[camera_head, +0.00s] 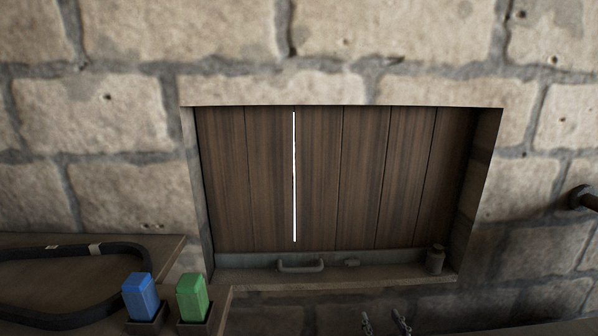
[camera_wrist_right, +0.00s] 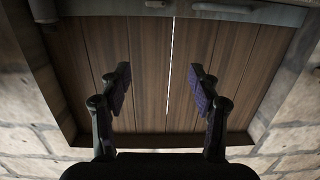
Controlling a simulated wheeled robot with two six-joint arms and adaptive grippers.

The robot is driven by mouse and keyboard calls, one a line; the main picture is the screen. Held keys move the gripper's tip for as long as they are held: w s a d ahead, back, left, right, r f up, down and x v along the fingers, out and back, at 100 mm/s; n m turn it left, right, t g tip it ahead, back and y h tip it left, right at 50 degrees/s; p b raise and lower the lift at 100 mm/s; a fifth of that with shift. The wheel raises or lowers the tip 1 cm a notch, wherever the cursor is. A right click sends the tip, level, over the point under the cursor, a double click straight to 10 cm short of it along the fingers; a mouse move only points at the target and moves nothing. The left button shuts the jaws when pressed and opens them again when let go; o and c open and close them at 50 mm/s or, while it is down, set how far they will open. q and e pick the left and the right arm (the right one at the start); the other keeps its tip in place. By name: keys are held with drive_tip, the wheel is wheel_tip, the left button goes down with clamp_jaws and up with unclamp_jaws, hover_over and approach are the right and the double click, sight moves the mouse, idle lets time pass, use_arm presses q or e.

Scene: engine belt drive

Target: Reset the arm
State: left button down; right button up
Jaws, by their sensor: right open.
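My right gripper (camera_head: 386,323) shows at the bottom edge of the head view, with only its fingertips in sight. In the right wrist view the same gripper (camera_wrist_right: 161,88) has its two fingers wide apart with nothing between them. Behind the fingers is a wooden plank panel (camera_head: 320,180), set in a recess in the stone wall; it also shows in the right wrist view (camera_wrist_right: 147,60). A bright vertical slit runs between two of its planks. My left gripper is not in view.
A black belt loop (camera_head: 75,250) lies on the wooden surface at the lower left. A blue block (camera_head: 140,297) and a green block (camera_head: 192,298) stand in small holders beside it. A grey handle (camera_head: 301,266) and a small cylinder (camera_head: 435,260) are at the recess's lower edge.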

drive_tip(key=s+d+f+g+h, duration=0.1)
drive_tip(key=s+f+g, duration=0.3)
drive_tip(key=s, duration=0.4)
drive_tip(key=s+d+f+g, duration=0.2)
drive_tip(key=s+f+g, duration=0.25)
drive_tip(key=s, duration=0.25)
drive_tip(key=s+d+f+g+h, duration=0.1)
drive_tip(key=s+f+g, duration=0.35)
drive_tip(key=s, duration=0.35)
wheel_tip(320, 180, down, 26)
drive_tip(key=s+d+g+b, duration=0.1)
drive_tip(key=s+d+b, duration=0.1)
drive_tip(key=d, duration=0.1)
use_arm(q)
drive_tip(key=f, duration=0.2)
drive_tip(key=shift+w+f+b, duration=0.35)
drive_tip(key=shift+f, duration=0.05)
use_arm(e)
drive_tip(key=s+f+g, duration=0.1)
drive_tip(key=s+f, duration=1.6)
drive_tip(key=s, duration=0.1)
drive_tip(key=shift+s+d+f, duration=0.2)
drive_tip(key=shift+d+f, duration=0.05)
drive_tip(key=shift+d, duration=0.15)
